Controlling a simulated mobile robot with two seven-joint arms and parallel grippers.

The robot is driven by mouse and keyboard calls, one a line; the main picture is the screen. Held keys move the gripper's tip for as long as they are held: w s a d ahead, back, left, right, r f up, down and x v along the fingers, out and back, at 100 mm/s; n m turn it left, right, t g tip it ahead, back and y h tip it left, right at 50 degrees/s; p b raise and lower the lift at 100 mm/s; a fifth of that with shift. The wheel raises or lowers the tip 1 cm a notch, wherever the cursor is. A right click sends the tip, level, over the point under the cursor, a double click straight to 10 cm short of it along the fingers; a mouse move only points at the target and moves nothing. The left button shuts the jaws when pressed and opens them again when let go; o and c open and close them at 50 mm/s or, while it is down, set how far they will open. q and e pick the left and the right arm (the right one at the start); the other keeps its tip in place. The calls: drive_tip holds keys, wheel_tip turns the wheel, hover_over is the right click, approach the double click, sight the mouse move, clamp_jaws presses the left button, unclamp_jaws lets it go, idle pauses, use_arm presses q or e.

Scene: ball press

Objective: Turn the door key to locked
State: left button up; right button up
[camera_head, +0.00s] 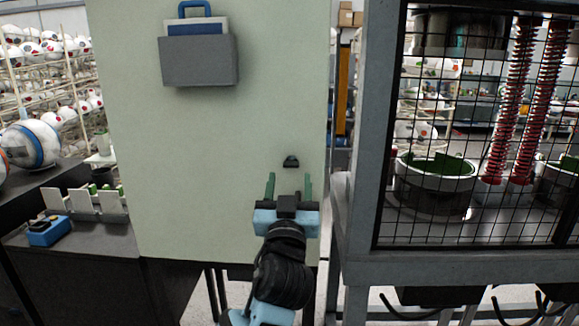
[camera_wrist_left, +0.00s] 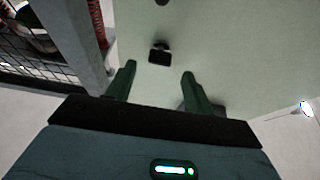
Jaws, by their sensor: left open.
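A small black key-like piece (camera_head: 291,161) sticks out from the lower part of a pale green panel (camera_head: 210,140) in the head view. My left gripper (camera_head: 289,188) is in front of the panel, just below this piece in the picture. Its two green fingers are apart with nothing between them. In the left wrist view a small dark piece (camera_wrist_left: 160,54) lies just beyond the open fingertips (camera_wrist_left: 159,74), apart from them. A second dark piece (camera_wrist_left: 162,3) is cut off at the top edge. I cannot tell which of the two is the key. My right gripper is out of view.
A meshed metal press frame (camera_head: 360,190) stands close to the right of the panel. A grey holder (camera_head: 199,61) with a blue-handled folder is high on the panel. A dark bench (camera_head: 80,245) with a blue box (camera_head: 48,231) is at the left.

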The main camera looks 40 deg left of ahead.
sight(291, 167)
use_arm(q)
drive_tip(key=x, duration=0.3)
drive_tip(key=shift+w+a+r+p, duration=0.1)
drive_tip(key=shift+w+r+p, duration=0.15)
drive_tip(key=shift+p, duration=0.05)
drive_tip(key=shift+w+a, duration=0.25)
drive_tip(key=shift+w, duration=0.2)
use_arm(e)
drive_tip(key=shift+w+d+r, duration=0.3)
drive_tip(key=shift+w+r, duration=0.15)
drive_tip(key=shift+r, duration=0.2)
